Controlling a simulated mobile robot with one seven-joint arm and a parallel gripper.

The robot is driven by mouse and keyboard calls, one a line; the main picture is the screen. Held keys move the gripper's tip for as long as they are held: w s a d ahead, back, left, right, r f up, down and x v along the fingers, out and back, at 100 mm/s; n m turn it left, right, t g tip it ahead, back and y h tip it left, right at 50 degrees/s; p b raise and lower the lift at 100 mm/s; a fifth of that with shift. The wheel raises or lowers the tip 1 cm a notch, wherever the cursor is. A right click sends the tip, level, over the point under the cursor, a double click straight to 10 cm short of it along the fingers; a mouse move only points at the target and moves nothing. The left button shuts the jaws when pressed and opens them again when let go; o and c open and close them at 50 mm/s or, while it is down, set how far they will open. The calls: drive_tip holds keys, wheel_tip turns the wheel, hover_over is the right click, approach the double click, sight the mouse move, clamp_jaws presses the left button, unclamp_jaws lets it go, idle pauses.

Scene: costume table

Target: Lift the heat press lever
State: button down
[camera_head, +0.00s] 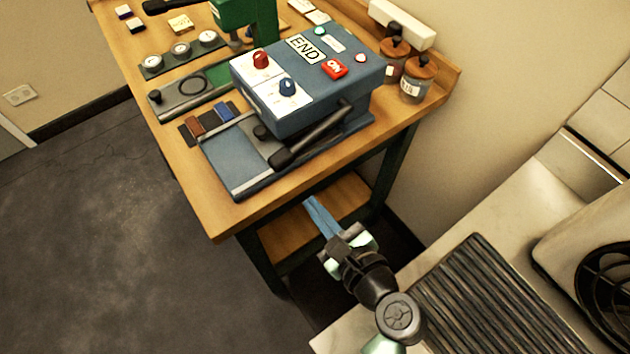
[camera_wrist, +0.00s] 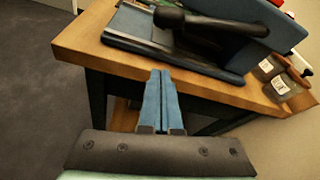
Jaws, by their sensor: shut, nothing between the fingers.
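The heat press (camera_head: 300,85) is a blue box with a red knob, a blue knob, an END label and a red ON switch, standing over a flat blue-grey base plate (camera_head: 235,160). Its lever (camera_head: 312,135) is a black bar with a thick grip, low along the front right side of the press. In the wrist view the lever (camera_wrist: 200,24) lies across the top, beyond the fingers. My gripper (camera_head: 312,203) is shut and empty, with blue fingers side by side. It is below and in front of the table edge, apart from the lever. The fingers also show in the wrist view (camera_wrist: 160,78).
The wooden table (camera_head: 225,212) has a lower shelf (camera_head: 290,235) behind my fingers. Jars with wooden lids (camera_head: 417,80) stand right of the press. Gauges (camera_head: 180,52) and a green device (camera_head: 245,18) are further back. A counter with a ribbed black panel (camera_head: 480,300) is at the lower right.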

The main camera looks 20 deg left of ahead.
drive_tip(key=x, duration=0.7)
drive_tip(key=shift+w+a+f, duration=0.2)
drive_tip(key=shift+w, duration=0.05)
drive_tip(key=shift+s+a+r+p, duration=0.2)
drive_tip(key=shift+r+p, duration=0.3)
drive_tip(key=shift+r, duration=0.45)
drive_tip(key=shift+s+a+r+p, duration=0.1)
drive_tip(key=shift+a+r+p, duration=0.25)
drive_tip(key=shift+r, duration=0.6)
drive_tip(key=shift+d, duration=0.1)
drive_tip(key=r+p, duration=0.1)
drive_tip(key=p, duration=0.1)
drive_tip(key=shift+r+p, duration=0.2)
drive_tip(key=shift+p, duration=0.15)
wheel_tip(320, 180, up, 10)
drive_tip(key=m+g+y+p, duration=0.25)
drive_tip(key=m+p, duration=0.35)
drive_tip(key=p, duration=1.1)
hover_over(285, 170)
drive_tip(key=shift+d+r+h+p, duration=0.35)
drive_tip(key=shift+d+r+p, duration=0.2)
drive_tip(key=shift+r+p, duration=0.25)
drive_tip(key=shift+w, duration=0.1)
